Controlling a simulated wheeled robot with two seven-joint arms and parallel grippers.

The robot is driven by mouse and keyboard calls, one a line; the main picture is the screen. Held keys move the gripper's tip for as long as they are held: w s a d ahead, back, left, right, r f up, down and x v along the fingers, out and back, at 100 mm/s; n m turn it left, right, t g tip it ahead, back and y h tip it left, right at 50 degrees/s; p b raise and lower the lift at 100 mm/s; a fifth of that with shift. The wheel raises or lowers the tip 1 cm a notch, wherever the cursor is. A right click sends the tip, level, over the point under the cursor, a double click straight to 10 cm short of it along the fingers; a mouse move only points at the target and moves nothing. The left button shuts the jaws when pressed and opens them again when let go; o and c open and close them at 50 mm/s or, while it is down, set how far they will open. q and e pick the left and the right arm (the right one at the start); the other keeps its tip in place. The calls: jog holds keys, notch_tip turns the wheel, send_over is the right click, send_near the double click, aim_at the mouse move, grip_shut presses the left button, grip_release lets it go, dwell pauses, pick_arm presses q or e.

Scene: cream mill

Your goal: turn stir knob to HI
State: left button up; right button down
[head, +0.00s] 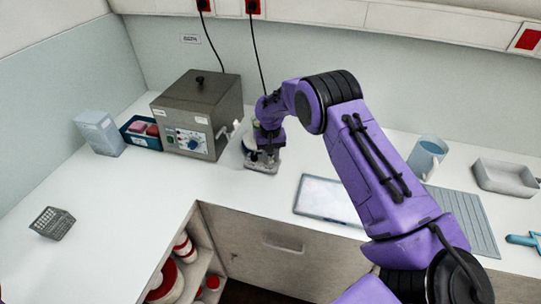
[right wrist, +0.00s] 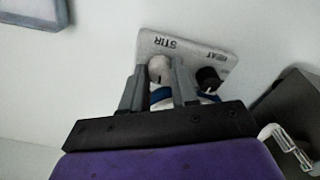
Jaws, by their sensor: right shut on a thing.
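The stirrer (head: 262,168) is a small light-grey device on the white counter, right of the brown box. In the right wrist view its front panel (right wrist: 185,45) shows upside down, with STIR and HEAT lettering. The pale stir knob (right wrist: 159,68) sits under STIR, between the fingers of my right gripper (right wrist: 158,76), which is shut on it. The black heat knob (right wrist: 208,78) is just to the right, outside the fingers. I cannot read the knob's setting. In the head view my right gripper (head: 269,148) hides much of the stirrer. My left gripper is not in view.
A brown water-bath-like box (head: 197,105) with a blue dial stands close left of the stirrer. A wire basket (head: 52,224) stands at left. The counter's left middle is clear.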

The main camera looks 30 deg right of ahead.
aim_at(271, 159)
jog(key=shift+s+f+m, duration=0.25)
jog(key=shift+m, duration=0.65)
jog(key=c, duration=0.9)
grip_release()
jog(key=shift+o, duration=0.2)
jog(key=shift+w, duration=0.2)
jog(key=shift+r, duration=0.1)
notch_tip(271, 159, up, 10)
jog(key=b, duration=0.3)
jog(key=shift+r, duration=0.25)
